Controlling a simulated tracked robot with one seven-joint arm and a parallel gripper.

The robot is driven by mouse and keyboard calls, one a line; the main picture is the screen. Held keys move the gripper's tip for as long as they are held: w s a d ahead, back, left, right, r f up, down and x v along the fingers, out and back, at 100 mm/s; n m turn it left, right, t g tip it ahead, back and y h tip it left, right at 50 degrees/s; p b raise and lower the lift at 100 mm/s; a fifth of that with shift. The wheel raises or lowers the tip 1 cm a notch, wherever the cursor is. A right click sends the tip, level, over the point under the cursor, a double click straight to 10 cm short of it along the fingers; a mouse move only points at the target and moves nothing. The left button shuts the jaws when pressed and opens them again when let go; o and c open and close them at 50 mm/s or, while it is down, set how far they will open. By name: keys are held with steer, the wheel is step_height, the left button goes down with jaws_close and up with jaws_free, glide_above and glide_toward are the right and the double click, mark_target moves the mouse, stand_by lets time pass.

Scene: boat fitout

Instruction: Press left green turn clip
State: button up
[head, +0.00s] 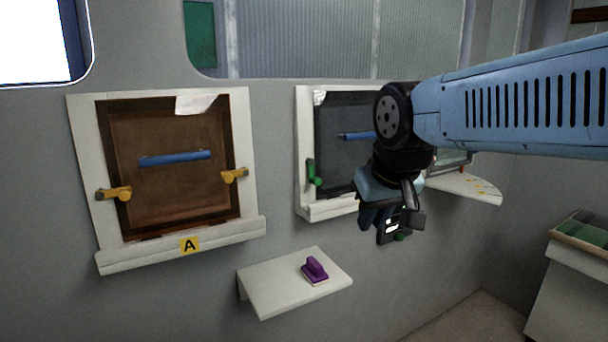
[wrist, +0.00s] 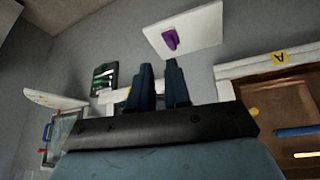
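The left green turn clip (head: 313,173) sits on the left side of the middle white frame (head: 306,140), standing roughly upright. This frame holds a dark panel with a blue bar handle (head: 357,135). My arm covers the frame's right part, so any clip there is hidden. My gripper (head: 385,228) is right of and below the green clip, apart from it, and points downward. In the wrist view its two dark blue fingers (wrist: 159,68) stand apart with nothing between them. The green clip does not show in the wrist view, where the gripper body blocks most of the frame.
The left frame, labelled A (head: 189,246), holds a brown panel with a blue handle and two yellow clips (head: 115,194). A white shelf (head: 265,290) below carries a purple block (head: 315,270). Another shelf (head: 478,189) and a bin with green contents (head: 585,228) are at right.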

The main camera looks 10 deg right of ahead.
mark_target(308, 174)
steer(key=shift+n+h, duration=0.6)
steer(key=shift+h, duration=0.1)
steer(key=w+r, duration=0.2)
steer(key=w, duration=0.2)
steer(key=w+a+r, duration=0.1)
steer(key=w, duration=0.4)
steer(key=w+a+r, duration=0.1)
steer(key=w+r, duration=0.1)
steer(key=w, duration=0.2)
steer(key=shift+w+a+r, duration=0.15)
steer(key=shift+w+r, duration=0.15)
steer(key=shift+w, duration=0.1)
jaws_close()
steer(key=w+a, duration=0.3)
steer(key=w, duration=0.4)
steer(key=w+a+r+n+h, duration=0.1)
steer(key=w+a, duration=0.2)
steer(key=w, duration=0.5)
steer(key=shift+w, duration=0.2)
steer(key=w+d+f, duration=0.5)
steer(key=d+f, duration=0.1)
steer(key=f, duration=0.4)
steer(key=shift+w, duration=0.2)
steer(key=shift+a+f+n+h, duration=0.15)
steer(key=shift+a+n+h, duration=0.05)
steer(key=shift+n+h, duration=0.1)
